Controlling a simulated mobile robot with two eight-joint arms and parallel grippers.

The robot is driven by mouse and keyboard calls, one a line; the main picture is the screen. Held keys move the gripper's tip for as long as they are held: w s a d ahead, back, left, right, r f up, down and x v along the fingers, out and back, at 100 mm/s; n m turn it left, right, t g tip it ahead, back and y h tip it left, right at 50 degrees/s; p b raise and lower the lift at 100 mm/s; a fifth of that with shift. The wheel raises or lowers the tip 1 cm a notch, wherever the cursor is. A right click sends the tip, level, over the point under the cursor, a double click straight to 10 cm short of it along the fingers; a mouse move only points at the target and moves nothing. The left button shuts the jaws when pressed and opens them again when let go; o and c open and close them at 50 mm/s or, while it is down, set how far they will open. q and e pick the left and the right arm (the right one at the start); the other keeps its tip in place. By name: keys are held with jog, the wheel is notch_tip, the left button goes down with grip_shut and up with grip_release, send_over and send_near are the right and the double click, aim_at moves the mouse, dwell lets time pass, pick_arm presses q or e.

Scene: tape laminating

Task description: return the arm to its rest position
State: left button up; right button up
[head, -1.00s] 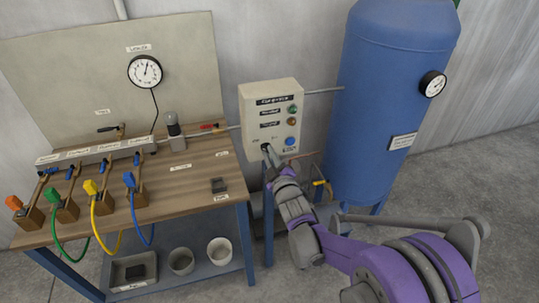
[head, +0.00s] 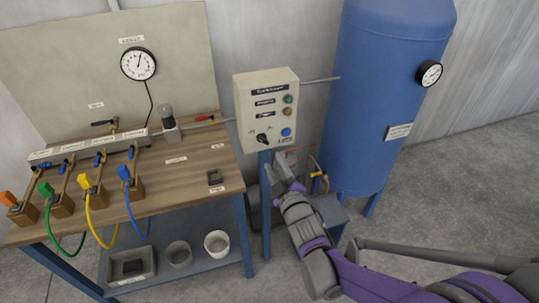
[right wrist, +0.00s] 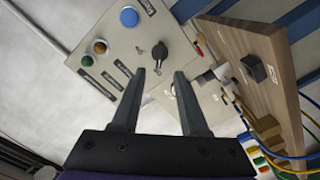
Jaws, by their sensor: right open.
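My right gripper (head: 279,172) is just below the beige control box (head: 252,110) in the head view, with my purple and grey arm coming in from the lower right. In the right wrist view its two fingers (right wrist: 159,75) are spread and empty. The control box face (right wrist: 110,42) fills the top of that view, and the black rotary knob (right wrist: 158,56) shows beyond the fingertips, apart from them. The knob also shows bare in the head view (head: 264,138). My left gripper is not in view.
A wooden workbench (head: 180,188) with valves, coloured hoses and a gauge (head: 138,64) stands left. A blue tank (head: 385,80) with a gauge (head: 429,73) stands right. A bench leg and pipes are close to the gripper. The floor at far right (head: 480,190) is clear.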

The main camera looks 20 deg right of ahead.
jog(key=shift+s, duration=1)
